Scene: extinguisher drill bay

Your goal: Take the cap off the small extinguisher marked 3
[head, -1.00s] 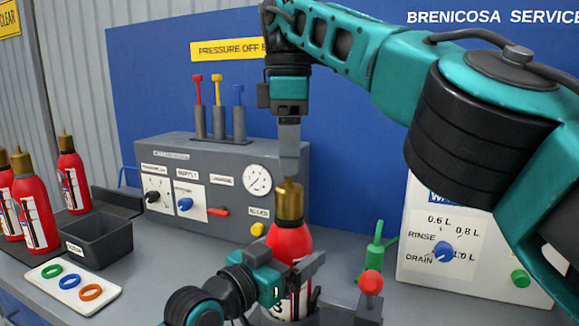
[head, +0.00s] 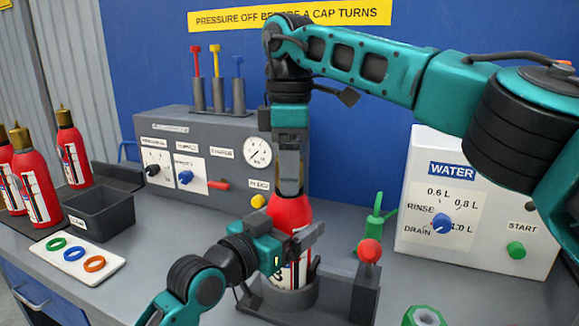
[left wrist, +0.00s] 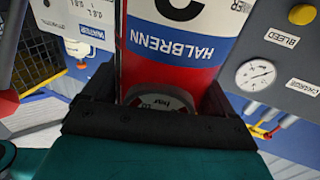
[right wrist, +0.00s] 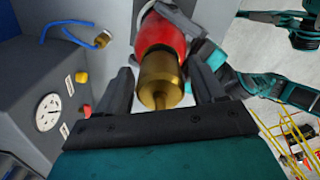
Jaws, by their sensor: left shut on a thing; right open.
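The small red extinguisher (head: 290,212) stands upright in a grey round holder (head: 268,296) on the bench; part of its number shows on the white label. My left gripper (head: 286,247) is shut on its body from the side. The left wrist view shows its label reading HALBRENN (left wrist: 186,45) close up, with the number cut off. My right gripper (head: 289,178) points down over the top, open. In the right wrist view the brass cap (right wrist: 160,80) sits between the open fingers, with a gap visible on each side. The fingers mostly hide the cap in the head view.
A red-knobbed post (head: 370,252) stands right of the holder. The grey panel with a gauge (head: 257,152) is behind, a white WATER box (head: 470,190) at right. A black bin (head: 105,220), a ring tray (head: 75,262) and other red extinguishers (head: 38,190) are at left.

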